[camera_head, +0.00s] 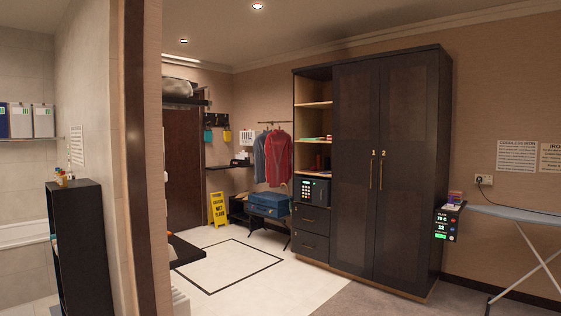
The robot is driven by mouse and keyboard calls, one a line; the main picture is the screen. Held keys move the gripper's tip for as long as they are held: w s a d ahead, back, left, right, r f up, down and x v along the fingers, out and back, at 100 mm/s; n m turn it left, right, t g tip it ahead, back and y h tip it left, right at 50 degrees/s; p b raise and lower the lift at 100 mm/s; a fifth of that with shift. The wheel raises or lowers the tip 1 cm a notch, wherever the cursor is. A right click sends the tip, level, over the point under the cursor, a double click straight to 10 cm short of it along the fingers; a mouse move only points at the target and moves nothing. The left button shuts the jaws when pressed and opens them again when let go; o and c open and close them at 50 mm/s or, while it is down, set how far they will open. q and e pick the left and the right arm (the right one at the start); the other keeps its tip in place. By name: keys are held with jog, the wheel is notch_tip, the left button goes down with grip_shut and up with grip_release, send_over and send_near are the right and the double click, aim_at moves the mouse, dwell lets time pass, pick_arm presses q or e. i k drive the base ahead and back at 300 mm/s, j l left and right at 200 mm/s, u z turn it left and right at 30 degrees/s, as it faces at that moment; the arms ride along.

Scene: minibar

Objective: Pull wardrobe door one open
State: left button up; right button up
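A tall dark wardrobe (443,150) stands against the right wall. Its left door (352,120), with the numeral 1 above a brass bar handle (372,170), appears shut. Its right door (405,120), with the numeral 2 above a matching handle (381,170), also appears shut. The two handles are side by side at the middle seam. Neither of my grippers is in view.
Open shelves with a safe (313,190) and drawers (310,220) adjoin the doors on the left. An ironing board (520,215) is at the right. A yellow wet-floor sign (218,209) and a blue suitcase (268,203) stand farther back. Floor before the wardrobe (310,285) is clear.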

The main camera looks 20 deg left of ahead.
aim_at(356, 106)
jog(key=i+j+u, duration=0.25)
jog(key=i, duration=0.15)
jog(key=i+j+u, duration=0.25)
jog(key=i, duration=0.2)
jog(key=i+j, duration=0.15)
jog(key=i, duration=0.95)
jog(key=i+j, duration=0.15)
jog(key=i, duration=0.95)
jog(key=i+u, duration=0.1)
jog(key=i, duration=0.55)
jog(key=i+l, duration=0.15)
jog(key=i, duration=0.55)
jog(key=i+l+u, duration=0.15)
jog(key=i, duration=0.5)
jog(key=i+j+z, duration=0.2)
jog(key=i+j, duration=0.35)
jog(key=i, duration=0.3)
jog(key=i+j+z, duration=0.25)
jog(key=i+j, duration=0.5)
jog(key=i+j+z, duration=0.35)
jog(key=j+z, duration=0.15)
jog(key=j, duration=0.15)
jog(key=i+j+z, duration=0.25)
jog(key=j+z, duration=0.25)
jog(key=j, duration=0.2)
jog(key=l, duration=0.35)
jog(key=i+z, duration=0.05)
